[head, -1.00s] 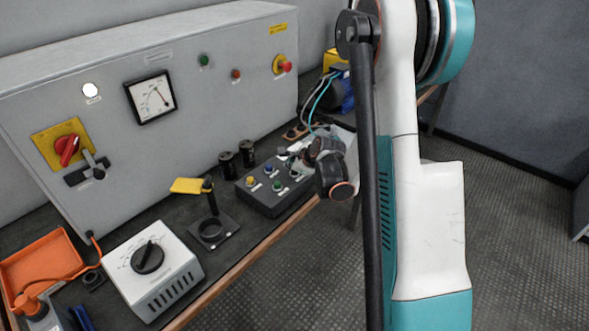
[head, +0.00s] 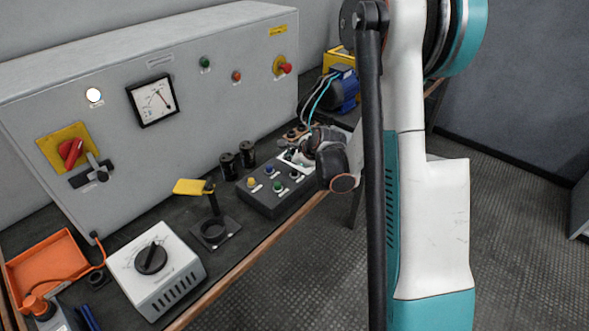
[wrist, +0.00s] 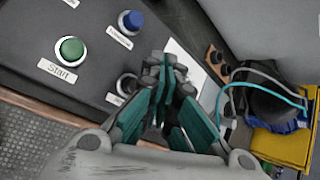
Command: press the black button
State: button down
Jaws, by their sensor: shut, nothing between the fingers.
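The dark grey button box (head: 262,200) lies on the bench and carries yellow, blue, green and dark buttons. The black button (head: 295,174) is at the box's right side, close to my gripper. In the wrist view the black button (wrist: 127,85) sits below the blue button (wrist: 131,21) and right of the green Start button (wrist: 70,50); its label is partly hidden by my finger. My gripper (wrist: 166,82) is shut and empty, its tips just right of the black button in the picture. Contact cannot be told. In the head view my wrist partly hides the gripper (head: 300,156).
A grey cabinet (head: 210,110) with a meter, lamps and a red knob stands behind. Left of the box are a stand with a yellow flag (head: 190,187), a white dial unit (head: 155,272) and an orange tray (head: 45,262). A blue motor (head: 343,92) with cables is behind my gripper.

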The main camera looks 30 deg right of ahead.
jog(key=shift+r+p, duration=0.9)
jog(key=shift+r, duration=0.85)
